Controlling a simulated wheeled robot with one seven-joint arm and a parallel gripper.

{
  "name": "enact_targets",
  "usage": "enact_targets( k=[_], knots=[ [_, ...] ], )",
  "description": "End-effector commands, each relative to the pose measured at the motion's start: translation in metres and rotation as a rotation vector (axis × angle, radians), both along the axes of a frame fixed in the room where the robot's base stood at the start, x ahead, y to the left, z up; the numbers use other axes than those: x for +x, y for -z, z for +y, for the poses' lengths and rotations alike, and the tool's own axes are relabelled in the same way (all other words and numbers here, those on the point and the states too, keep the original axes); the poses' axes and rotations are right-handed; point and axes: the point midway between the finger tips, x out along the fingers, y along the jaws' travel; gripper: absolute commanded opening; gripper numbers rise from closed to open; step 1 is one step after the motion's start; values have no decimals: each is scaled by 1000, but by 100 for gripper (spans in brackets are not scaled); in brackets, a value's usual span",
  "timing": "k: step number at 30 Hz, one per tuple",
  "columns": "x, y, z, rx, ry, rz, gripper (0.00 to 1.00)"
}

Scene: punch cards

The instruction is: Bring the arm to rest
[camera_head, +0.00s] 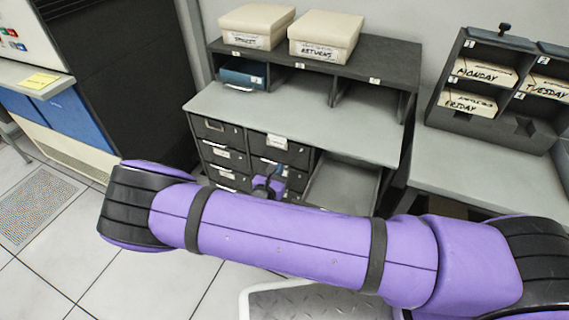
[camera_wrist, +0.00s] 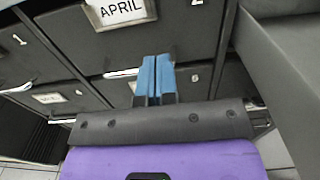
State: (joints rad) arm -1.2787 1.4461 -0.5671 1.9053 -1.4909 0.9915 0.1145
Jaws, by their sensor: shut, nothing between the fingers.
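My purple arm stretches across the lower half of the head view, bent at a black joint on the left. My gripper (camera_head: 281,169) shows just above the arm, in front of the cabinet's drawer fronts, partly hidden by the arm. In the wrist view its blue fingers (camera_wrist: 153,78) are together with nothing between them. They point at the drawer fronts, below a label reading APRIL (camera_wrist: 121,10). I cannot tell whether the fingertips touch a drawer.
The dark drawer cabinet (camera_head: 292,155) has an open drawer (camera_head: 340,186) right of my gripper. Its grey side (camera_wrist: 278,65) rises close by in the wrist view. Two boxes, one marked RETURNS (camera_head: 325,37), stand on the shelf. A card rack (camera_head: 497,85) stands at right.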

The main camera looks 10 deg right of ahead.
Motion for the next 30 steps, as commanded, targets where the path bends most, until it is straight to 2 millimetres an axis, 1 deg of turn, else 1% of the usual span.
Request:
enact_targets(
  k=[3,6,12,16,23,26,29,30],
  knots=[
    [-22,0,14,3,-2,1,0],
    [-38,0,23,2,-2,1,0],
    [-60,1,36,1,0,2,0],
    [-66,0,40,1,-1,1,0],
    [-67,-1,40,5,5,1,0],
    [-65,-9,36,33,40,-1,0],
    [-61,-27,28,96,115,-4,0],
    [-60,-37,23,128,153,-4,0]
  ],
)
